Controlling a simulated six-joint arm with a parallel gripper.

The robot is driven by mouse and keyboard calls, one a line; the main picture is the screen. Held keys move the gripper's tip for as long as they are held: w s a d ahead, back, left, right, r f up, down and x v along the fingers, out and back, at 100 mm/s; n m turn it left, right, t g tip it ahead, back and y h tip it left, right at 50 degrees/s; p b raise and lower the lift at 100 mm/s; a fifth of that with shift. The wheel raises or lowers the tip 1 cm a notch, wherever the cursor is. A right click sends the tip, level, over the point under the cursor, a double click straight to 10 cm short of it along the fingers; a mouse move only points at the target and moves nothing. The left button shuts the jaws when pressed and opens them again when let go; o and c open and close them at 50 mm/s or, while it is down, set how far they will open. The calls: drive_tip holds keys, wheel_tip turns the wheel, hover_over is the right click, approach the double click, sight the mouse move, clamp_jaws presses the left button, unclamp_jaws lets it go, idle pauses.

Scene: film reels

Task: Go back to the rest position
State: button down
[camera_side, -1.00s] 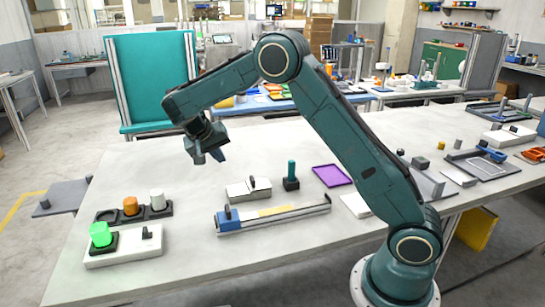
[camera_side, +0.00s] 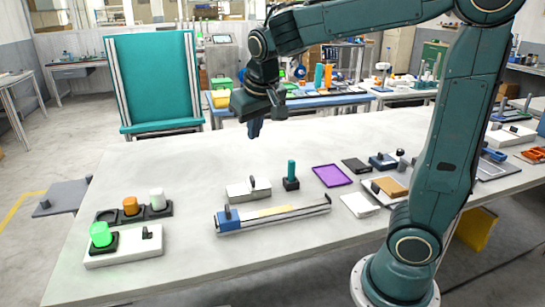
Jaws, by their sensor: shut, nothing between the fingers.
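My gripper (camera_side: 255,131) hangs in the air above the back part of the table, its fingers pointing down. It is shut with nothing in it and touches nothing. The white table (camera_side: 190,255) lies below it. A dark stand with a teal peg (camera_side: 291,172) is on the table below and to the right of the gripper. A grey block (camera_side: 248,190) with a dark knob lies left of the peg.
At the front left are a lit green cylinder (camera_side: 101,234), an orange cylinder (camera_side: 131,206) and a white cylinder (camera_side: 157,199) in dark holders. A blue-ended rail (camera_side: 275,214) lies mid-table. A purple tray (camera_side: 332,175) lies right of the peg. The table's back-left area is clear.

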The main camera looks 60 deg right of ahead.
drive_tip(key=s+a+f+n+t+y, duration=0.1)
drive_tip(key=s+a+n, duration=0.1)
drive_tip(key=s, duration=0.7)
drive_tip(key=s+a+n+t+y, duration=0.1)
drive_tip(key=s+a+n+y, duration=0.1)
drive_tip(key=s+a, duration=0.3)
drive_tip(key=s, duration=0.3)
drive_tip(key=shift+s+f+n, duration=0.3)
drive_tip(key=shift+s+f, duration=0.05)
